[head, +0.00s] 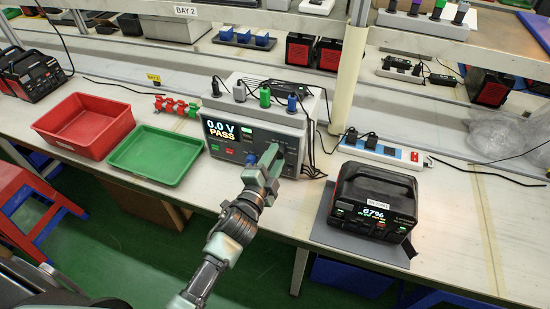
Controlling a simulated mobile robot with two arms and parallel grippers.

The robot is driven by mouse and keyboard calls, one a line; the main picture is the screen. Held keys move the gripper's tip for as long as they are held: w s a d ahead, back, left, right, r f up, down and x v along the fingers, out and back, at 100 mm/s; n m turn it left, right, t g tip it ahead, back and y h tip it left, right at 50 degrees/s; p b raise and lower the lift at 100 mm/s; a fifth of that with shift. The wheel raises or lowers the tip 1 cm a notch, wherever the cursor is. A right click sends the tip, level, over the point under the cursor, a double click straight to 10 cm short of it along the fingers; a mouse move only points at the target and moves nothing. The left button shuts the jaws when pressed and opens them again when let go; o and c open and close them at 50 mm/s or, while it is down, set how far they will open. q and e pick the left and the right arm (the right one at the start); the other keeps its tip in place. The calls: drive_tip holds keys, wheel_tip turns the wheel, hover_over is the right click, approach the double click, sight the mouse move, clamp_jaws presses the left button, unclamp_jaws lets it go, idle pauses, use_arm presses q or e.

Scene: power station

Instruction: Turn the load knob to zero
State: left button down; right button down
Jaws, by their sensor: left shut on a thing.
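The grey load tester (290,122) stands on the bench at the centre of the head view. Its lit screen (220,130) reads "0.0 V" and "PASS". My left gripper (269,156) is at the right part of the tester's front panel, its arm reaching up from below. It is shut on the load knob, which is mostly hidden behind the fingers, so its pointer and scale cannot be read. A bit of blue shows at the panel just left of the fingers. My right gripper is not in view.
A green tray (158,177) and a red bin (60,140) stand left of the tester. Red clips (176,105) lie behind the tray. A black power station (374,200) showing "67%" sits on a mat to the right. A post (346,80) and cables stand close to the tester's right side.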

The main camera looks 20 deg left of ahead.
use_arm(q)
drive_tip(key=c, duration=0.9)
unclamp_jaws()
drive_tip(key=shift+s, duration=0.15)
drive_tip(key=s, duration=0.5)
drive_tip(key=s+b, duration=0.1)
drive_tip(key=s, duration=0.1)
drive_tip(key=shift+s+a+r, duration=0.15)
drive_tip(key=shift+s+a, duration=0.15)
